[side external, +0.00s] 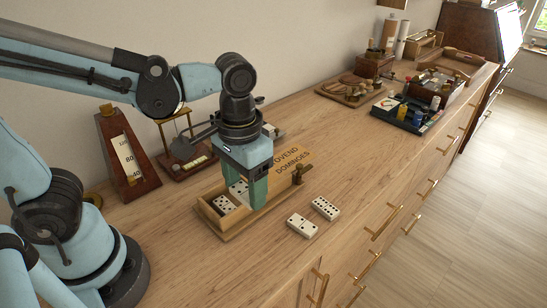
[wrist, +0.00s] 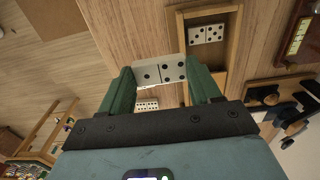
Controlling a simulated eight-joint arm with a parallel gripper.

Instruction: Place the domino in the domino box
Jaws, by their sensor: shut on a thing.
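My gripper (side external: 246,194) points down over the wooden domino box (side external: 232,232). Its green fingers are shut on a white domino, which shows between the fingertips in the wrist view (wrist: 160,72). The box is open-topped and also shows in the wrist view (wrist: 181,35). Another domino (side external: 223,204) lies inside the box at its left end, also in the wrist view (wrist: 208,33). The fingers partly hide the box interior, and I cannot tell whether the held domino touches the box floor. Two dominoes (side external: 302,225) (side external: 326,208) lie on the wooden top to the right.
A lettered domino lid (side external: 290,160) lies behind the box. A metronome (side external: 127,150) and a balance scale (side external: 185,150) stand at the back left. A tray of small items (side external: 408,112) and a wooden board (side external: 350,92) lie farther right. The middle of the top is clear.

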